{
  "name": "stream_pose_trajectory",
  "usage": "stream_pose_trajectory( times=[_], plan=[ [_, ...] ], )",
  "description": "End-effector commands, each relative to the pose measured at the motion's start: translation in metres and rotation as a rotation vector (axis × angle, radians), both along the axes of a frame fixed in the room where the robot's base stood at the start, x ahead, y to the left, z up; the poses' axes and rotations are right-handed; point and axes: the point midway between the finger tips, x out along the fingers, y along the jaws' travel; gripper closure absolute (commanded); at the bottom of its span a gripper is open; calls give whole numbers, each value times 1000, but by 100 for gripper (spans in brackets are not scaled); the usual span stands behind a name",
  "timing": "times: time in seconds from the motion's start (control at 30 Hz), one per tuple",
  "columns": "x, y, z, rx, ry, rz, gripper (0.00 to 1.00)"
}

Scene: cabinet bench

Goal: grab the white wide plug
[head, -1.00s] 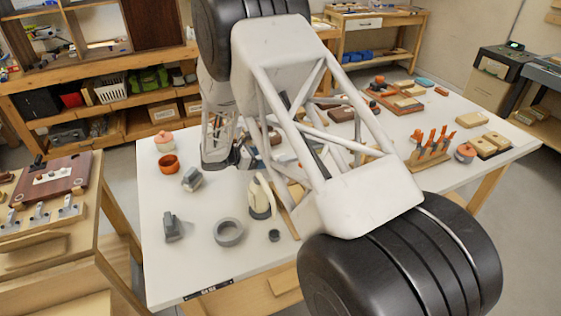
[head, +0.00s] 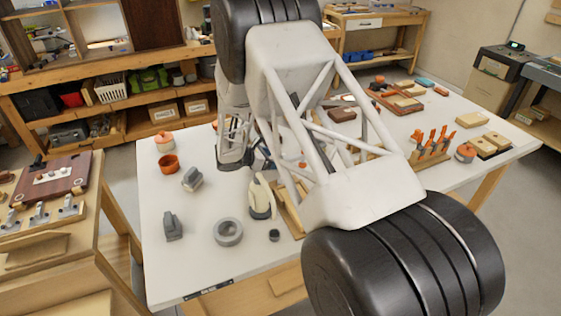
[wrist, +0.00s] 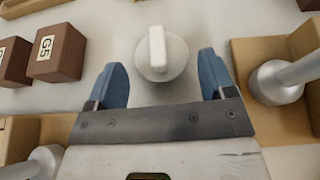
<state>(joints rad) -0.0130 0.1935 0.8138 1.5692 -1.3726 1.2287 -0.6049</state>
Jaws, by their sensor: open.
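The white wide plug (wrist: 160,58) shows in the wrist view, a round white disc with a raised bar-shaped handle, on the pale tabletop. My gripper (wrist: 163,82) is open, its two blue fingers to the left and right of the plug's near edge. The plug lies just beyond and between the fingertips, and nothing is held. In the head view my arm covers this part of the table, so the plug and the fingertips are hidden there.
In the wrist view, brown blocks (wrist: 57,53) stand at left, one marked G5. A wooden block with a grey metal knob (wrist: 277,82) is close at right. In the head view, a grey ring (head: 228,232) and an orange cup (head: 169,164) sit on the white table (head: 190,270).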

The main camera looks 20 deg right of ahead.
Motion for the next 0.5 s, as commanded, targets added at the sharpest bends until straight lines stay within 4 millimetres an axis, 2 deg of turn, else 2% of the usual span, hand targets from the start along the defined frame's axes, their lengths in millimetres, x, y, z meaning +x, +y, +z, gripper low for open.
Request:
stream_pose_trajectory(
  times=[0.17,0.5],
  plan=[
    [0,-11,-4,0,-1,0,24],
    [1,-12,-5,0,0,0,24]
  ],
)
